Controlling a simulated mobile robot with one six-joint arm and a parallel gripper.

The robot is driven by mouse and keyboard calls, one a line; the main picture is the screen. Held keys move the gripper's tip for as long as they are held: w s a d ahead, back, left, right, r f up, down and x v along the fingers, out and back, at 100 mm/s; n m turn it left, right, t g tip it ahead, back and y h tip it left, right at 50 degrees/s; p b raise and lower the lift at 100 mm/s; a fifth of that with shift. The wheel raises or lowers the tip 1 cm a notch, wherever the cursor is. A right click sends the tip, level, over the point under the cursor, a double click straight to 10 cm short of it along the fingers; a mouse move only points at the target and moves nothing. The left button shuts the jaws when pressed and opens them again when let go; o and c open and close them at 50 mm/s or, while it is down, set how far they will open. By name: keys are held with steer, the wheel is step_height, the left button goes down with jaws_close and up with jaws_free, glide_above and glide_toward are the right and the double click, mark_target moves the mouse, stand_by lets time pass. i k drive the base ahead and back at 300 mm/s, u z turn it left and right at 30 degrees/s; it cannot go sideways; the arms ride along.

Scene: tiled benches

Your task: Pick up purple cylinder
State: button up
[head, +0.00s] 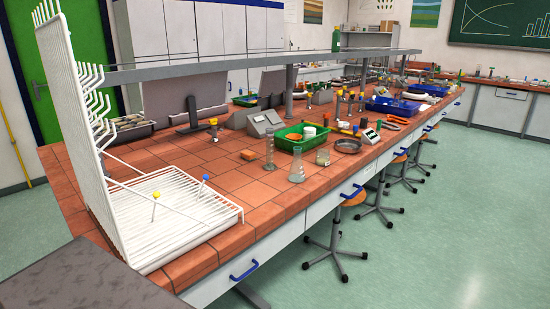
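I cannot make out a purple cylinder anywhere in the head view. Small things far along the red-tiled bench (262,188) are too small to tell apart. My gripper is not in view, so its hold cannot be seen. On the near part of the bench, a conical glass flask (297,171) and a glass measuring cylinder (269,154) stand upright. A green tray (288,146) behind them holds white items.
A white wire drying rack (180,220) covers the bench's near left end. A grey shelf (230,64) runs above the bench. Stools (338,240) stand along its right side. The green floor (440,240) to the right is clear. An orange block (248,154) lies on the tiles.

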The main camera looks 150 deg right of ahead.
mark_target(269, 134)
steer(key=z, duration=0.65)
steer(key=k, duration=2.65)
steer(key=z, duration=1.2)
